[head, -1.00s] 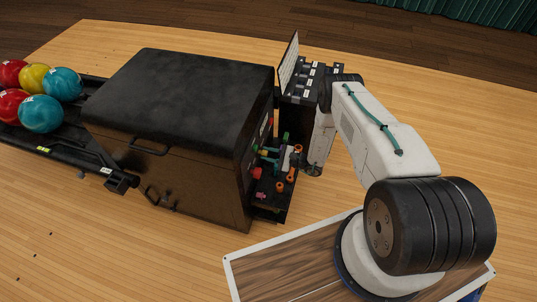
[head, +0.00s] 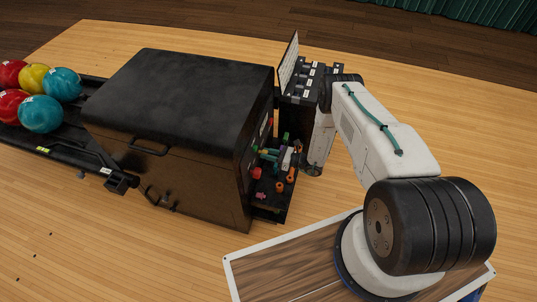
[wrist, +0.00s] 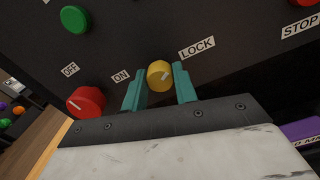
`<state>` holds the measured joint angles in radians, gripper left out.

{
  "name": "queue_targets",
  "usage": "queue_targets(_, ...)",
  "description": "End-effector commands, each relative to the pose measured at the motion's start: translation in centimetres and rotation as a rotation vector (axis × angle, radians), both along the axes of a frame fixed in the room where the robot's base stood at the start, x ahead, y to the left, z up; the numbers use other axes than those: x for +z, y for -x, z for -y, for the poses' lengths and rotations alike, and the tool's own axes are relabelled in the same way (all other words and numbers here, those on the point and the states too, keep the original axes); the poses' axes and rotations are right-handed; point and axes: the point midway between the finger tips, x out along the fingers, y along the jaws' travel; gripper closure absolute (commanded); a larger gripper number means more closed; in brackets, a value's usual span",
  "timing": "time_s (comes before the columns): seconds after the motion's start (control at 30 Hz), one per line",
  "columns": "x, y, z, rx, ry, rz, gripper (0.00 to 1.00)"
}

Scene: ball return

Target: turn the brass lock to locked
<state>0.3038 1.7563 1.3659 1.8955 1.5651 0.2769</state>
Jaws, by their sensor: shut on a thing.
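The brass lock (wrist: 160,76) is a round yellow knob on the dark panel, between the ON and LOCK labels in the wrist view. A short pale mark on its face slants toward the upper right, roughly to the LOCK label (wrist: 197,47). My gripper (wrist: 159,86) has its two teal fingers on either side of the knob, shut on it. In the head view my gripper (head: 270,154) reaches the machine's right side, and the lock cannot be made out there.
A red knob (wrist: 86,101) sits left of the lock by the OFF and ON labels. A green button (wrist: 75,19) is above it. A red part (wrist: 303,1) is by the STOP label. An open shelf (head: 268,214) with small coloured items lies below my gripper.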

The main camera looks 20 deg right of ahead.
Motion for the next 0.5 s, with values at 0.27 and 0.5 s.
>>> queue_targets(0.27,-0.24,0.29,0.0,-0.001,-0.145,-0.206,0.94)
queue_targets(0.5,-0.25,0.3,-0.01,-0.001,-0.241,-0.338,0.94)
